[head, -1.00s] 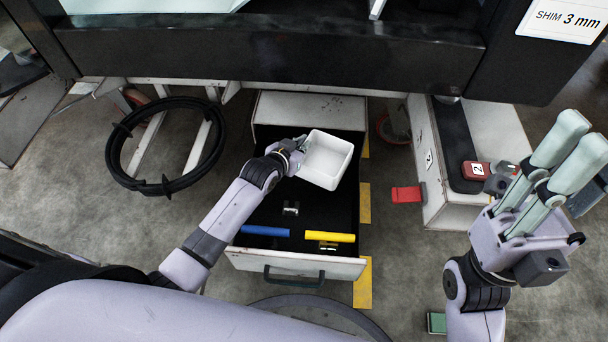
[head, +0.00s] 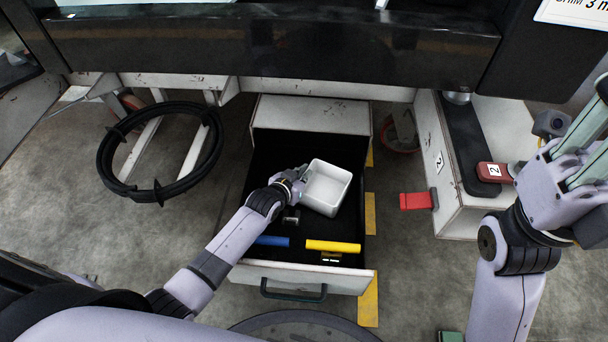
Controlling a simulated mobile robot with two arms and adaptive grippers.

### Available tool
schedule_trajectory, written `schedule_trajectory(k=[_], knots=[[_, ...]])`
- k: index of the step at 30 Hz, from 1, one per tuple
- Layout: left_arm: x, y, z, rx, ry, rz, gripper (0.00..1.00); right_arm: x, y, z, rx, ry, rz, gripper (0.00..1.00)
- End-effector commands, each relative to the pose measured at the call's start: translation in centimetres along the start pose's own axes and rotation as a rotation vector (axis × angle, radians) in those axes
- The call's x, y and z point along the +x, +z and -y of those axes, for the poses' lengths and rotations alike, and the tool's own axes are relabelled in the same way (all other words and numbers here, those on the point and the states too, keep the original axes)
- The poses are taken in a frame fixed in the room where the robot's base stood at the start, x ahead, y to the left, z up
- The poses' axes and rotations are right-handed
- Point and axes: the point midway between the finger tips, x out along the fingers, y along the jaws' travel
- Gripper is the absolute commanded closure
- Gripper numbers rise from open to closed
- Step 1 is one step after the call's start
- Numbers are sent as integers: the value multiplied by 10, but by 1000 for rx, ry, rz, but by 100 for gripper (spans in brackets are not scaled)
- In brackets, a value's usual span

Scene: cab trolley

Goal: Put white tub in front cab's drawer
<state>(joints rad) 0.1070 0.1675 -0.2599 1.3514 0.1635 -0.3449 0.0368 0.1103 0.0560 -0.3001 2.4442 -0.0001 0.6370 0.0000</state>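The white tub (head: 326,188) is a square, empty, open-topped box in the middle of the head view. It is over the black interior of the open drawer (head: 350,277), inside the drawer's outline. My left gripper (head: 303,179) is at the tub's left wall and appears shut on it. The tub is upright or slightly tilted; I cannot tell whether its base touches the drawer floor. My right gripper (head: 590,150) is at the right edge, away from the tub, with its fingers spread apart and partly cut off by the frame.
In the drawer's front part lie a blue bar (head: 272,241), a yellow bar (head: 333,246) and small metal pieces. A black hose ring (head: 108,150) is at left. A red block (head: 494,172) marked 2 sits on the right cabinet (head: 452,190). A dark beam (head: 270,55) spans behind.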

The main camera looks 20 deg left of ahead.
Motion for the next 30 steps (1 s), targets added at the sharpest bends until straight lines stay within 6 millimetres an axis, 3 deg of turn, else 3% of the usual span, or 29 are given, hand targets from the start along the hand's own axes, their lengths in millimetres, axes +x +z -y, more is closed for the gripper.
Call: schedule_trajectory(k=[4, 6, 14, 24, 30], knots=[[2, 3, 0, -1, 0, -1, 100, 0, 0, 0, 0, -2, -3, 69], [1, 2, 0, 0, 0, -1, 92, 1, 0, 0, 0, -2, -3, 69], [1, 3, 0, 0, 0, 0, 75, 1, 0, 0, 0, -2, -4, 69], [-1, -2, 0, 0, 0, 0, 75, 3, -1, 0, 0, -2, -5, 69], [-28, -3, 0, -1, 0, 3, 75, -5, 5, -3, 7, 22, 59, 69]])
